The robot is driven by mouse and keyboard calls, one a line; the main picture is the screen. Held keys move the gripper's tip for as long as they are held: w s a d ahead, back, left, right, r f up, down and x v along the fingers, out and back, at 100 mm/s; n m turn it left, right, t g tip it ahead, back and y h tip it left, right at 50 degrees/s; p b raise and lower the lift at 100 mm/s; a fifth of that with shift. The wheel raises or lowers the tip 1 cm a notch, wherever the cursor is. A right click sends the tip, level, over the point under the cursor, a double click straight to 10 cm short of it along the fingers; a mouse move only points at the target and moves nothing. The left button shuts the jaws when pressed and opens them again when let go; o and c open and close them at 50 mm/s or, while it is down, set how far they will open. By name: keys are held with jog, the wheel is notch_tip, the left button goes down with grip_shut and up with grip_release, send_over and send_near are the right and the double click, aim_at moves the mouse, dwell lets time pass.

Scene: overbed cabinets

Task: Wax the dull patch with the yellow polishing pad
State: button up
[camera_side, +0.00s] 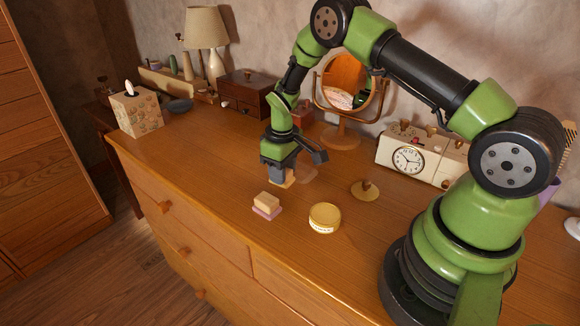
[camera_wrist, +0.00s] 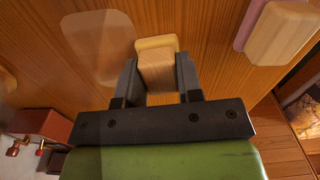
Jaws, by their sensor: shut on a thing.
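My gripper (camera_side: 283,174) is low over the cabinet top, shut on the wooden block handle of the yellow polishing pad (camera_side: 290,181). In the wrist view the yellow pad (camera_wrist: 156,43) shows as a thin edge beyond the wooden block, between the two fingers (camera_wrist: 157,76). The dull patch (camera_side: 307,172) is a paler, rounded area on the wood just right of my gripper. In the wrist view the dull patch (camera_wrist: 97,34) lies left of the pad, with a strip of plain wood between them. Whether the pad touches the wood is unclear.
A wooden block with a pink pad (camera_side: 266,204) lies in front of my gripper; a yellow round tin (camera_side: 325,217) stands to its right. A knobbed round lid (camera_side: 365,190), a clock radio (camera_side: 412,157) and a mirror (camera_side: 345,84) are behind.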

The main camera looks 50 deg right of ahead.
aim_at(306, 160)
jog(key=shift+w+d, duration=0.2)
jog(key=shift+d, duration=5.05)
jog(key=shift+a, duration=5.3)
jog(key=shift+d+r, duration=0.1)
jog(key=shift+r, duration=3.95)
